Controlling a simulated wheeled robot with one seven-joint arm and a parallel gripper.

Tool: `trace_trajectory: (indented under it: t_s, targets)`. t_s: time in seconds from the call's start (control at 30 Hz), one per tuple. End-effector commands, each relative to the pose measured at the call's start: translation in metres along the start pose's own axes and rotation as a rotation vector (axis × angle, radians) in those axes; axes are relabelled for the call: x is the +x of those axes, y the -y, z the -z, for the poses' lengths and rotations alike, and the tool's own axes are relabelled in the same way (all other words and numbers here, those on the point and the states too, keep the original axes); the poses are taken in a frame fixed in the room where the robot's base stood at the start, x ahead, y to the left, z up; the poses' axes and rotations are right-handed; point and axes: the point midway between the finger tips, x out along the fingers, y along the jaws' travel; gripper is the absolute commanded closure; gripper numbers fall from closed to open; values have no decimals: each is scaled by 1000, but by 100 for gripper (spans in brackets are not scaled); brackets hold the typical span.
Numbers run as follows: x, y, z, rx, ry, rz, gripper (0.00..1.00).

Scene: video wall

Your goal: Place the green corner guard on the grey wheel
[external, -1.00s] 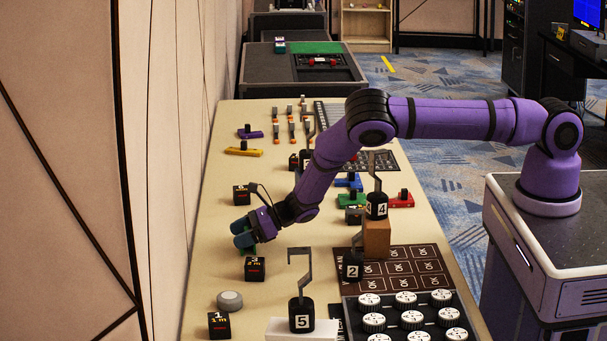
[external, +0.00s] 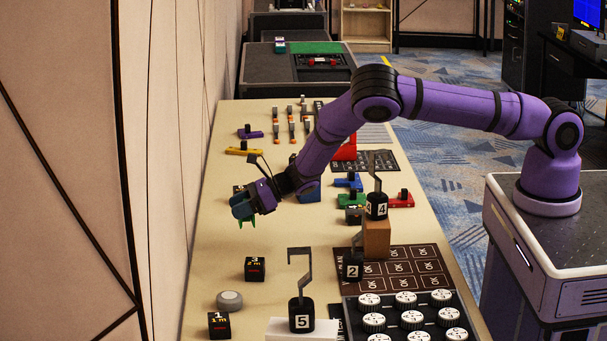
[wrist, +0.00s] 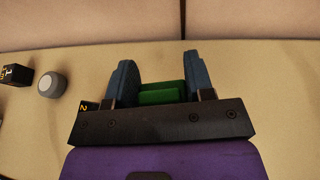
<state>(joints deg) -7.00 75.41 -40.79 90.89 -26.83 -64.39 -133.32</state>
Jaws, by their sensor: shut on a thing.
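My gripper (external: 243,207) is shut on the green corner guard (external: 246,223) and holds it above the beige table. In the external view only small green points of the guard show below the blue fingers. In the wrist view the green guard (wrist: 162,93) sits between the two blue fingers of my gripper (wrist: 158,80). The grey wheel (external: 230,300), a low round grey piece, lies on the table near the wall side, well in front of and apart from my gripper. It also shows at the left of the wrist view (wrist: 52,84).
Black numbered cubes stand near the wheel: one (external: 219,325) in front of it and one (external: 255,269) behind it. A hooked black weight marked 5 (external: 301,315) stands to the right on a white block. The wall (external: 165,150) runs along the left table edge.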

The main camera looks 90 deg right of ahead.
Motion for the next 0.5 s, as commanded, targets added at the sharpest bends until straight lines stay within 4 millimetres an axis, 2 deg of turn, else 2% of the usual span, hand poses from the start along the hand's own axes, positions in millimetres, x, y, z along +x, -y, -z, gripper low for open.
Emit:
trace_trajectory:
  t_s: [0.17, 0.27, 0.37, 0.5]
  targets:
    - [-3, -8, -16, -4, 1, -15, 74]
    - [4, -29, -18, -19, 2, -56, 74]
    - [17, -63, -20, -47, 3, -127, 74]
    - [34, -125, -29, -100, 5, -255, 74]
